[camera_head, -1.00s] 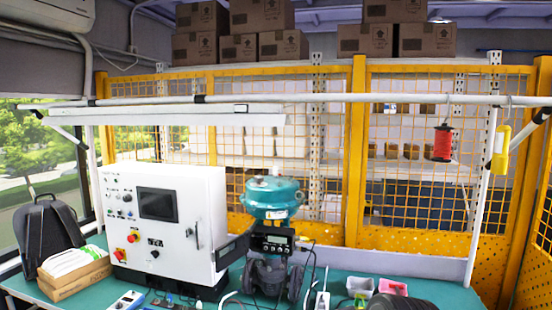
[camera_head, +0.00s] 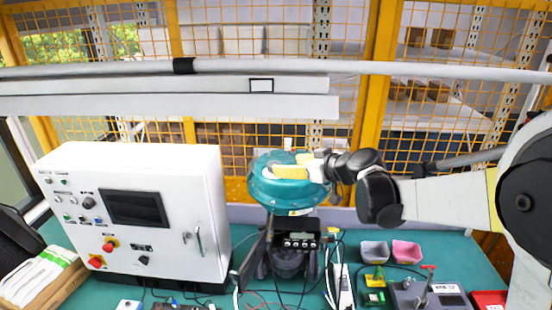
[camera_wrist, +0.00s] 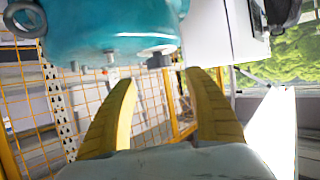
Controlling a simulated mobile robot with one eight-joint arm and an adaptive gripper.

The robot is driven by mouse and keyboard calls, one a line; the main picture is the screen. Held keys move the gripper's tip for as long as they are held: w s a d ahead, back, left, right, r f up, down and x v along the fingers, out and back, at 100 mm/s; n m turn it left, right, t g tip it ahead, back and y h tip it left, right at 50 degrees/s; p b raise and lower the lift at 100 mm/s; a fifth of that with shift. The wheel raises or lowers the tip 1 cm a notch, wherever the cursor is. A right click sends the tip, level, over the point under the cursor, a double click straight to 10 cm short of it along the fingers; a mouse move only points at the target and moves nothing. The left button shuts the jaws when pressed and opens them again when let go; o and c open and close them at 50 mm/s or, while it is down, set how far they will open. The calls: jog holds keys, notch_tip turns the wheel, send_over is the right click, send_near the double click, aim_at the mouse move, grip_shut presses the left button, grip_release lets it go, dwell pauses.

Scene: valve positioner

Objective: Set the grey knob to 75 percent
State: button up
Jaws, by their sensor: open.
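The white control cabinet (camera_head: 150,225) stands at the left with a dark screen and several knobs. A dark round knob (camera_head: 88,203) sits left of the screen, and another dark knob (camera_head: 143,260) sits below it; I cannot tell which one is the grey knob. The teal actuator (camera_head: 268,190) stands right of the cabinet, above a positioner (camera_head: 298,240) with a small display. My gripper (camera_head: 296,168) is in front of the teal actuator, well right of the cabinet's knobs. In the wrist view my gripper (camera_wrist: 162,80) is open and empty, its yellow fingers below the teal actuator (camera_wrist: 110,25).
A white rail (camera_head: 420,69) crosses above the bench. Grey (camera_head: 374,252) and pink (camera_head: 406,252) bins and small tools lie at the right of the green bench. Cables run below the positioner. A yellow mesh fence (camera_head: 385,60) stands behind.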

aim_at(275, 164)
jog(key=x, duration=0.7)
jog(key=shift+w+a+f+p, duration=0.15)
jog(key=shift+w+a+p, duration=0.05)
jog(key=shift+p, duration=0.1)
jog(key=shift+c, duration=0.2)
jog(key=shift+s, duration=0.1)
jog(key=c, duration=1.2)
jog(key=shift+o, duration=0.2)
